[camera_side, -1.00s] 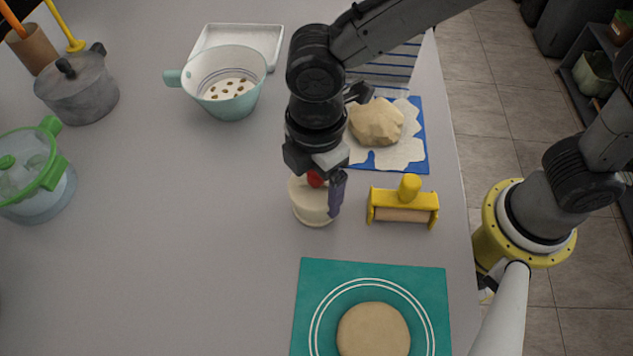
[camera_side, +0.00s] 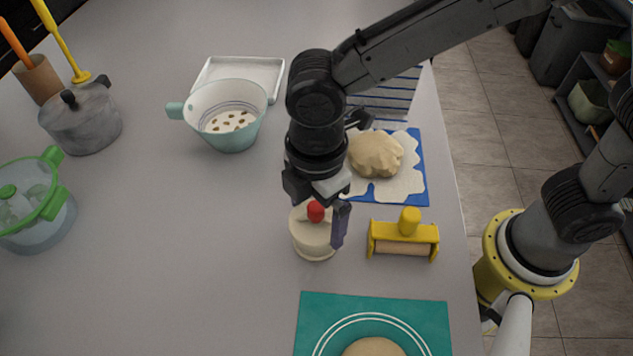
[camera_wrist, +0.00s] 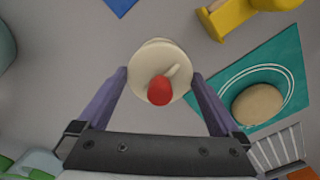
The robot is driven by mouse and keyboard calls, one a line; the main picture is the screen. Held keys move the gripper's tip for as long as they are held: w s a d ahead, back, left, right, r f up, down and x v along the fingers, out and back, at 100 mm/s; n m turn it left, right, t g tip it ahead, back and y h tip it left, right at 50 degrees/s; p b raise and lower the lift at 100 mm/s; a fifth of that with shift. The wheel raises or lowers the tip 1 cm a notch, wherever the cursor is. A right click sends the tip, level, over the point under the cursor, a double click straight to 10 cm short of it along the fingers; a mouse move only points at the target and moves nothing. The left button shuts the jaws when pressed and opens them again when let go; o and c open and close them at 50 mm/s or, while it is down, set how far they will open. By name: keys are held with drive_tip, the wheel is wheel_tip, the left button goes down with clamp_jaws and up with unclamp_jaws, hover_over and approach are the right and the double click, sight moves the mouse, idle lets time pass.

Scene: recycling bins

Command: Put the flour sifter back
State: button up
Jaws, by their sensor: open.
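The flour sifter appears to be the cream round canister (camera_side: 314,243) with a red knob, upright on the grey table. The wrist view shows the canister (camera_wrist: 160,55) from above, its red knob near the middle. My gripper (camera_wrist: 160,74) is open, with one purple finger to each side of the canister and gaps visible between them. In the side view my gripper (camera_side: 322,218) is low over the canister; one finger is plain at its right and the other is mostly hidden. I cannot tell how deep the fingertips reach.
A yellow-handled roller (camera_side: 403,238) stands close right. Behind it, dough (camera_side: 376,154) lies on a blue mat (camera_side: 420,185). A green mat (camera_side: 320,308) with dough lies in front. A mint colander (camera_side: 230,135), pot (camera_side: 82,125) and green-handled pot (camera_side: 40,225) stand left. The left-centre table is clear.

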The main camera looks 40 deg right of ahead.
wheel_tip(320, 180, up, 10)
drive_tip(key=shift+d+r, duration=0.1)
drive_tip(key=shift+r, duration=0.05)
drive_tip(key=s+d+r+m+t+y, duration=0.1)
drive_tip(key=d+r+m+t, duration=0.25)
drive_tip(key=d+m, duration=1.05)
drive_tip(key=s+d+f+m+t, duration=0.1)
drive_tip(key=s+d+m, duration=0.1)
drive_tip(key=s+d, duration=0.2)
drive_tip(key=s+d+f+m+t+h, duration=0.1)
drive_tip(key=s+d, duration=0.3)
drive_tip(key=d, duration=0.6)
drive_tip(key=shift+d+f+m, duration=0.4)
drive_tip(key=shift+f+m, duration=0.1)
drive_tip(key=shift+f, duration=0.1)
